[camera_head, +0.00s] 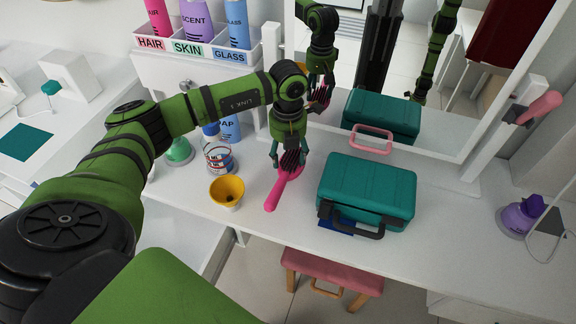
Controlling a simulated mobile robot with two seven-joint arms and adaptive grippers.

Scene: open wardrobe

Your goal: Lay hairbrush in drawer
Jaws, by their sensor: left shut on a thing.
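The pink hairbrush (274,193) is on or just above the white tabletop, its handle pointing toward the front; I cannot tell whether it touches the surface. My left gripper (289,160) points down and is shut on the hairbrush near its head, partly hiding the head and dark bristles. A small white drawer front with a round knob (187,85) shows behind my left arm, under the labelled organizer, and looks shut. I cannot tell which drawer is meant. My right gripper is not directly in view.
A teal case (368,187) stands right of the hairbrush, and a yellow cup (227,191) stands to its left. A wire-banded jar (218,157) is behind the cup. A mirror (450,90) rises at the back. A pink stool (330,270) is below the table's front edge.

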